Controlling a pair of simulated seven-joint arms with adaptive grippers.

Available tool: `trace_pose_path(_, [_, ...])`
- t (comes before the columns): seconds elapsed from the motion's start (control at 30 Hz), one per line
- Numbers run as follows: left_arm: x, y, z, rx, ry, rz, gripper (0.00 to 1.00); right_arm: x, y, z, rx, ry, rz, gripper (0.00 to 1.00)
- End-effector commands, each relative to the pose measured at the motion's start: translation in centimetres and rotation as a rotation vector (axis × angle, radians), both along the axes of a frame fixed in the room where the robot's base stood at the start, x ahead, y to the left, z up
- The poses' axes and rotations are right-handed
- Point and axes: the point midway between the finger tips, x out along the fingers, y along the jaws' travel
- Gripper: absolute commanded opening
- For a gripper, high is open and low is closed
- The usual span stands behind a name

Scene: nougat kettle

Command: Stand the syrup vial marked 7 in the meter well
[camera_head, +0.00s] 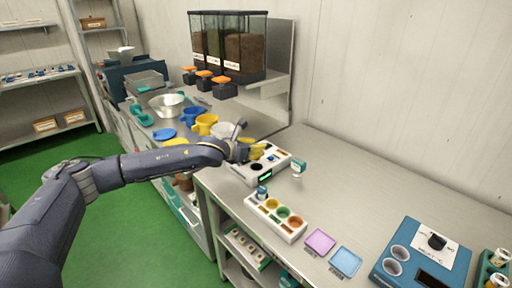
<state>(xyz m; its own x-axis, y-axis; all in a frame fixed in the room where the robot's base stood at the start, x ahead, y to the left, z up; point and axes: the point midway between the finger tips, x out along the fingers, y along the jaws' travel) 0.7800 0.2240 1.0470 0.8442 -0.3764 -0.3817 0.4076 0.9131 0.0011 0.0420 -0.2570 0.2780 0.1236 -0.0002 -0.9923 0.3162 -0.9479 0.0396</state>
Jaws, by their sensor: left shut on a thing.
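My left gripper (246,150) reaches in from the left, over the back left of the white meter (262,168). It is shut on a small yellowish thing (258,151), partly hidden by the fingers; I cannot tell if it is a vial or read any mark on it. The meter has a dark round well (257,167) and a green-lit display on its front. The held thing appears behind the well. A small teal-and-white piece (299,168) shows at the meter's right. A teal-topped vial (262,192) stands at the back left of the coloured rack. My right gripper is not in view.
The white rack (290,236) has coloured round wells. A pink pad (320,241) and a blue pad (345,261) lie beside it. A blue knob box (408,268) and vials (498,258) are at right. Yellow cups (205,124) stand left. The bench's back right is clear.

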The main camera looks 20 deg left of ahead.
Motion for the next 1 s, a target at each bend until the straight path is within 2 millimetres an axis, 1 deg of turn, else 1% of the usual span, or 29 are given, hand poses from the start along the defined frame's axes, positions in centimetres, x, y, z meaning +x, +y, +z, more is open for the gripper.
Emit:
trace_pose_path(0.2, [0.0, 0.0, -2.0, -0.001, 0.003, 0.0, 0.0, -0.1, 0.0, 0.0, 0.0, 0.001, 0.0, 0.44])
trace_pose_path(0.5, [0.0, 0.0, -4.1, -0.001, 0.002, 0.001, 0.0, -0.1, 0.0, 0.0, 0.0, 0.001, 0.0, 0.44])
trace_pose_path(0.73, [0.0, 0.0, -4.7, -0.002, 0.001, 0.001, 0.0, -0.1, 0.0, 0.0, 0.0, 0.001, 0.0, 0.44])
trace_pose_path(1.0, [0.0, 0.0, -4.8, -0.001, 0.0, 0.0, 0.0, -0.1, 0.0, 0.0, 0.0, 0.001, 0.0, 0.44])
